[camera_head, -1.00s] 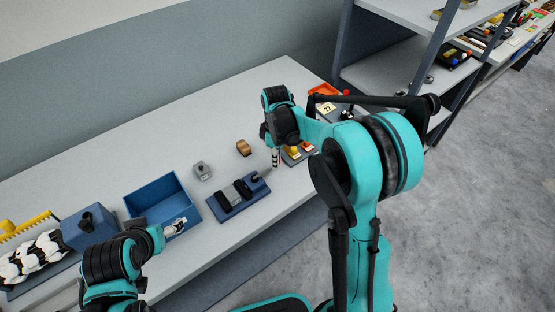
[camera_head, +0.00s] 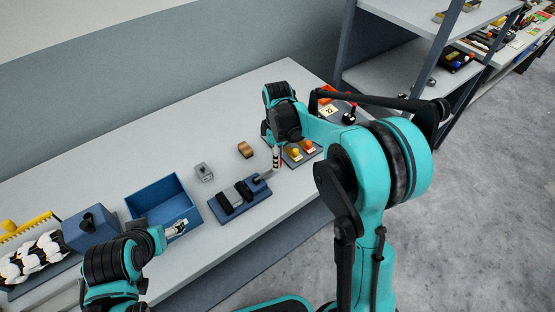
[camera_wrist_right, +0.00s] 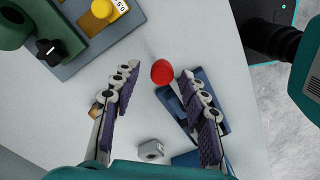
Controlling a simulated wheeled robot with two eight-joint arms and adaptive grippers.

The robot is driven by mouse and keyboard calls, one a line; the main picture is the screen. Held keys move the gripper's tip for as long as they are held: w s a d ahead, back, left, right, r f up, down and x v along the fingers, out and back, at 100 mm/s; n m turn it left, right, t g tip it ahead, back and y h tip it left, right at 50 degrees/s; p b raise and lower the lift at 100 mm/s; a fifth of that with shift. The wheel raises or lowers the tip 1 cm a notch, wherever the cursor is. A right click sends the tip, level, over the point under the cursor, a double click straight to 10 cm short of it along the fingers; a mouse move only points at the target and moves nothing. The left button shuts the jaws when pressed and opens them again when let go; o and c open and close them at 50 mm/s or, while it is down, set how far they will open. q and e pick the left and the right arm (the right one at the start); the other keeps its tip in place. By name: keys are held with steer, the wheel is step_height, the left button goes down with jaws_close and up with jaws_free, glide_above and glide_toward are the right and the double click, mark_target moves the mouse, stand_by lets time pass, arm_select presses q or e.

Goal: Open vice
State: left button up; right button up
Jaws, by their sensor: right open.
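The vice (camera_head: 231,207) is a blue base with dark jaws on the grey bench, to the right of the blue bin. In the right wrist view its blue body (camera_wrist_right: 212,80) is partly hidden by a finger. A red ball knob (camera_wrist_right: 162,71) shows between the fingertips; contact cannot be told. My right gripper (camera_head: 276,160) points down by the right end of the vice; its open fingers (camera_wrist_right: 160,74) straddle the knob in the right wrist view. My left gripper (camera_head: 180,226) is over the blue bin, small, its fingers unclear.
The blue bin (camera_head: 150,191) stands left of the vice. A grey metal block (camera_head: 204,172) and a brown piece (camera_head: 245,149) lie behind it. A panel with yellow and orange buttons (camera_head: 296,152) is close to the right gripper. A shelf rack (camera_head: 400,70) stands at the right.

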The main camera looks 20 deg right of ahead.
step_height(320, 180, up, 10)
stand_by(0.3)
steer(key=shift+s+r, duration=0.15)
steer(key=s+f+m+t, duration=0.1)
steer(key=s+m+t, duration=0.2)
steer(key=s+m, duration=0.3)
steer(key=s+f+m+t+b, duration=0.1)
steer(key=s+m+t, duration=0.3)
steer(key=s, duration=1)
steer(key=f+m, duration=0.1)
steer(key=m, duration=0.2)
steer(key=shift+d, duration=0.3)
